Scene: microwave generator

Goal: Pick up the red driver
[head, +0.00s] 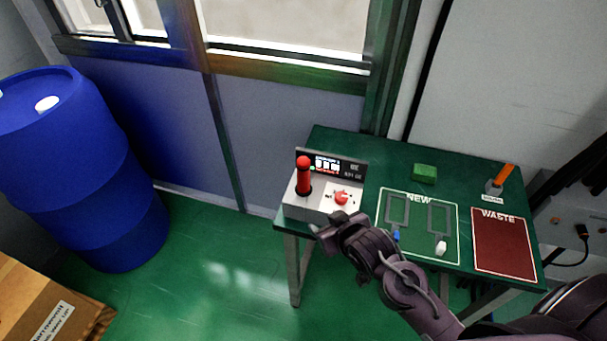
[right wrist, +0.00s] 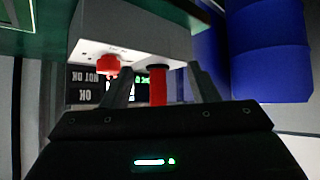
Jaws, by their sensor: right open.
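The red driver (head: 304,174) stands upright in the top of a grey-white control box (head: 312,208) at the table's left end. It also shows in the right wrist view (right wrist: 157,88), between my two fingers in the picture. My right gripper (head: 322,231) is in front of the box, below and right of the driver in the head view. In the right wrist view the gripper (right wrist: 163,78) is open, with its fingers apart. I cannot tell how far the fingertips are from the driver. My left gripper is out of view.
The box has a red button (head: 341,198) and a display panel (head: 343,166). On the green table (head: 385,165) are a green block (head: 425,173), an orange-handled item (head: 504,175), a NEW area (head: 418,252) with small parts, and a red WASTE area (head: 503,245). A blue barrel (head: 80,170) stands left.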

